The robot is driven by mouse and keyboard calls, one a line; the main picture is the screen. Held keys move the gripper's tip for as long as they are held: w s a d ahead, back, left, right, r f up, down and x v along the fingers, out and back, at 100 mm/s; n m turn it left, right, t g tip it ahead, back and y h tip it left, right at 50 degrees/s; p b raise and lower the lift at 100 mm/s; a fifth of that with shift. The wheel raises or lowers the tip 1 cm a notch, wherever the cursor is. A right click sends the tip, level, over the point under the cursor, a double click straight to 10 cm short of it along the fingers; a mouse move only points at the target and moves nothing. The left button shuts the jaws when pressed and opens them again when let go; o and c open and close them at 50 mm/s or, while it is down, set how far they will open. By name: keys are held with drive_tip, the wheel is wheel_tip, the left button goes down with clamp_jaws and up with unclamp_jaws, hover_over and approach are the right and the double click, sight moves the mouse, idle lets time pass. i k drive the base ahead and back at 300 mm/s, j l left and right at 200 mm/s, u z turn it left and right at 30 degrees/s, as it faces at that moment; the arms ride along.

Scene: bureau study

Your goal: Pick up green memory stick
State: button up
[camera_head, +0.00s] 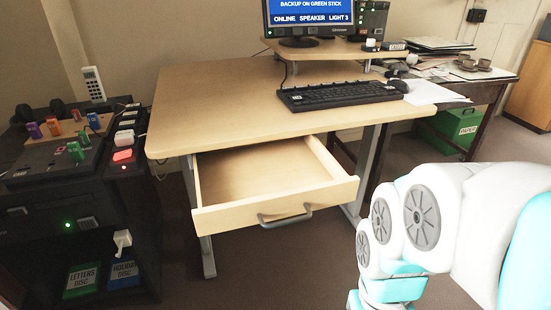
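Small green objects that look like memory sticks show on the dark cabinet (30,225) at the left. One green stick (75,151) stands on the black surface in front of a wooden board, with another small green piece (84,138) just behind it. A further green stick (94,121) stands on the wooden board (104,122) beside a red, an orange and a purple one. They are too small for me to tell which is the memory stick. My arm shows at the right, far from the cabinet. My gripper is out of the frame.
A wooden desk (215,100) stands in the middle, its empty drawer (265,178) pulled open. It carries a keyboard (340,95) and a monitor (308,14). A lit red switch (122,155) is on the cabinet's right side. Floor shows below the drawer.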

sight(74, 149)
drive_tip(key=u, duration=0.4)
drive_tip(key=j+u, duration=0.15)
drive_tip(key=u, duration=0.2)
drive_tip(key=i+u, duration=0.1)
drive_tip(key=u, duration=0.65)
drive_tip(key=i+j, duration=0.05)
